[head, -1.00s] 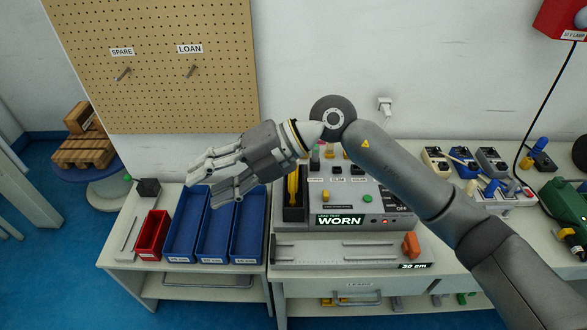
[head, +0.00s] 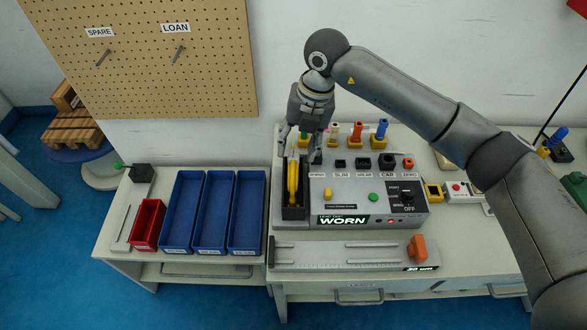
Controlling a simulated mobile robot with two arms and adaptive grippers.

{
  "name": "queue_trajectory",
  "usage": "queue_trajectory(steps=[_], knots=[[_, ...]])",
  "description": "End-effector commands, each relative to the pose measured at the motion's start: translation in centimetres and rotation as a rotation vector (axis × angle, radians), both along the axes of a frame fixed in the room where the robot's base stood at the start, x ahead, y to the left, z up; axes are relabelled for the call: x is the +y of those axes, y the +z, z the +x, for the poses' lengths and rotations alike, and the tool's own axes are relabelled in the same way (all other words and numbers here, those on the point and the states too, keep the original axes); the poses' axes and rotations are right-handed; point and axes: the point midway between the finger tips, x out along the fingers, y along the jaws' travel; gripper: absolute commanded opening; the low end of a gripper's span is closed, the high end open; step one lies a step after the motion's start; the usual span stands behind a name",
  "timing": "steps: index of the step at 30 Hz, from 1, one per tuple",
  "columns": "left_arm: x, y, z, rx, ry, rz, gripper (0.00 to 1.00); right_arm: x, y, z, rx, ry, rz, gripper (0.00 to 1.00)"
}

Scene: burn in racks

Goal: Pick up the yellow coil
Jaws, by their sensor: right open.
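The yellow coil (head: 293,183) is a long, narrow yellow bundle. My right gripper (head: 302,146) points down just above and behind the coil's far end. Its fingers are spread and empty, with a gap to the coil that I cannot judge exactly. My left gripper is not in view.
The grey test box (head: 350,208) shows WORN. Several coloured plugs (head: 357,132) stand behind it, close to my right gripper. Blue bins (head: 214,215) and a red bin (head: 148,225) are on the left. A ruler fixture (head: 345,253) lies in front.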

Motion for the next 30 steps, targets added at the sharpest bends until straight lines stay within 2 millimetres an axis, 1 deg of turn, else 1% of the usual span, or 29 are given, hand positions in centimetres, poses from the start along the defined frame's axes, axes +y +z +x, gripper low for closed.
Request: queue_trajectory(steps=[2,4,8,9,11,15,20,23,30], knots=[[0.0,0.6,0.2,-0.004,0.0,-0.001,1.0,0.1,-0.5,-0.2,0.005,0.001,-0.001,0.47],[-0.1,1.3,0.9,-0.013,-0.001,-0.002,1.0,0.3,-1.2,-0.4,0.005,0.001,-0.001,0.47],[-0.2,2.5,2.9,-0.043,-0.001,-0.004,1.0,0.5,-2.8,-0.6,0.005,0.001,0.0,0.47],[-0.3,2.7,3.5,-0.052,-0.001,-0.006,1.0,0.7,-3.6,-0.5,0.006,0.0,0.001,0.47],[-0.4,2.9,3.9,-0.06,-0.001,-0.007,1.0,0.8,-4.3,-0.5,0.004,0.001,0.0,0.47],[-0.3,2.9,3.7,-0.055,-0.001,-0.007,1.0,0.9,-5.1,-0.4,0.002,0.0,0.002,0.47],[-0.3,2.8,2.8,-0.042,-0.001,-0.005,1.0,0.9,-5.1,-0.4,0.001,0.001,0.002,0.47],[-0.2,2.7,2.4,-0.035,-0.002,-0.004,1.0,0.9,-5.1,-0.4,0.001,0.001,0.002,0.36],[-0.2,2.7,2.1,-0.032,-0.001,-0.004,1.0,0.9,-5.1,-0.4,0.001,0.001,0.002,0.06]])
